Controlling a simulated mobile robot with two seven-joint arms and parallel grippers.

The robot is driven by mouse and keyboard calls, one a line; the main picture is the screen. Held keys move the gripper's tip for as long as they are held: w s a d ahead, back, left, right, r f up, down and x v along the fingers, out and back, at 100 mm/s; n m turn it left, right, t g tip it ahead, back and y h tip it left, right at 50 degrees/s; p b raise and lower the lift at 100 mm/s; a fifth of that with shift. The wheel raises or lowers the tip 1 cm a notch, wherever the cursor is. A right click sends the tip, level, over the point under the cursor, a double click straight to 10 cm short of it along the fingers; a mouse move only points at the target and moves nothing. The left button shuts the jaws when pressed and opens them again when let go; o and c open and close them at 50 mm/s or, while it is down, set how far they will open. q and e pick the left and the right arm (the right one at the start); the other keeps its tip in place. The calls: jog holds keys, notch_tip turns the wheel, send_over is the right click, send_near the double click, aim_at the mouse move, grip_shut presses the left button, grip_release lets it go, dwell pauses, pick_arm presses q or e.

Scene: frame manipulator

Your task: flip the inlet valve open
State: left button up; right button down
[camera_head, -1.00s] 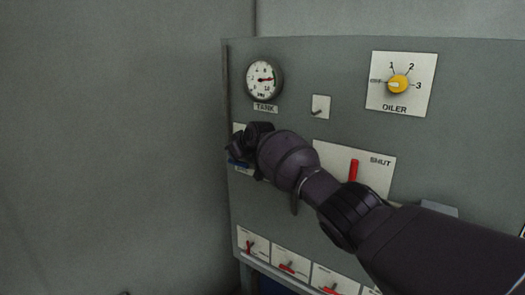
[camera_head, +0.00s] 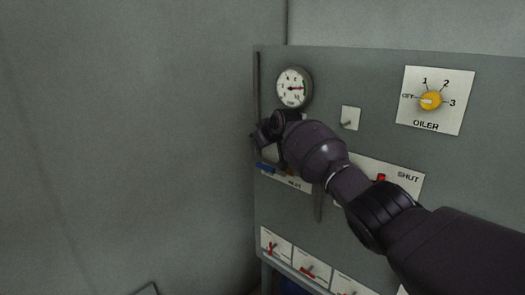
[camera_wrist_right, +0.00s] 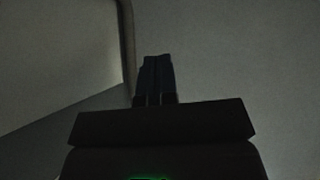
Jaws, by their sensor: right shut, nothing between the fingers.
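The inlet valve shows as a short blue lever (camera_head: 265,168) at the left end of a white label plate (camera_head: 293,184) near the panel's left edge. The lever lies roughly level, and the plate's lettering is only partly readable. My right gripper (camera_head: 259,137) is just above the blue lever, near the panel's left edge. Its wrist hides the upper part of the plate and the valve's pivot. In the right wrist view the gripper's dark fingers (camera_wrist_right: 154,78) are together with nothing between them. I cannot tell whether it touches the valve. My left gripper is out of view.
The grey panel (camera_head: 375,95) carries a round gauge (camera_head: 292,88), a small toggle switch (camera_head: 350,118), a yellow oiler knob (camera_head: 431,100) and a red lever (camera_head: 381,178) beside "SHUT". Small red levers (camera_head: 308,272) line the bottom. Open space lies left of the panel.

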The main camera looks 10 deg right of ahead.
notch_tip(320, 180, up, 8)
jog(key=a, duration=0.1)
jog(key=shift+s+f+b, duration=0.25)
jog(key=shift+s+b, duration=0.15)
